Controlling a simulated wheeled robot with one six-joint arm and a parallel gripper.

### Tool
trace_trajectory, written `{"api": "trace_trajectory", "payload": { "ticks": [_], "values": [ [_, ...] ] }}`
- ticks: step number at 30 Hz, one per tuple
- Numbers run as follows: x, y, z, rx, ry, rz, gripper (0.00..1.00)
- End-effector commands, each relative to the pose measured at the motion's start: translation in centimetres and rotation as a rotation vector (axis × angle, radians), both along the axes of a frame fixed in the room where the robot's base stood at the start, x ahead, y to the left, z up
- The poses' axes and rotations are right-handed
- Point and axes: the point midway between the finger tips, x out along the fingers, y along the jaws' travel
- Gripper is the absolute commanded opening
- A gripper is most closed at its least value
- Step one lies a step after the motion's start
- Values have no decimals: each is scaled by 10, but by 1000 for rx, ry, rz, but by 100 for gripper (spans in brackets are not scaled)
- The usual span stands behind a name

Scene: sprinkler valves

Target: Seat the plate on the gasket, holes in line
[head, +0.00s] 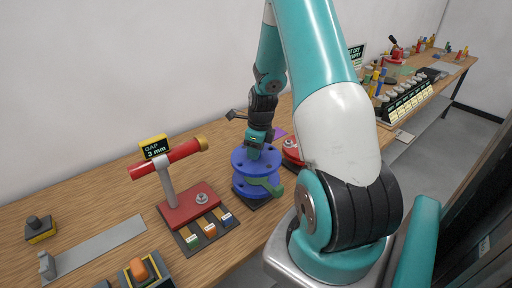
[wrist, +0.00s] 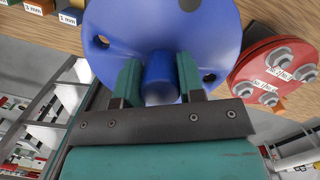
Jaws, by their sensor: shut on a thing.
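My gripper (head: 256,142) is shut on the blue knob (wrist: 160,75) of the round blue plate (wrist: 222,38), one finger on each side of it. Dark holes show in the plate on both sides of the knob in the wrist view. I cannot tell whether plate and body touch. The gasket cannot be made out, and the holes below are hidden in the wrist view.
A red stand with a sign "GAP 3 mm" (head: 154,147) is on the left, with small labelled blocks (head: 209,230) before it. A red disc with silver bolts (wrist: 272,75) is close beside the plate, partly behind my arm in the head view. Bare wood lies in front.

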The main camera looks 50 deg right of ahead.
Motion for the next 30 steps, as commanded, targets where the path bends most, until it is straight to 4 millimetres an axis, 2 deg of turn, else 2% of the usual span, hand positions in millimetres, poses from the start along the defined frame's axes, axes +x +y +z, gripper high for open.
{"api": "trace_trajectory", "payload": {
  "ticks": [15, 30],
  "values": [
    [1, -1, -44, -2, -3, 1, 0],
    [1, -1, -48, -2, -4, 1, 0]
  ]
}}
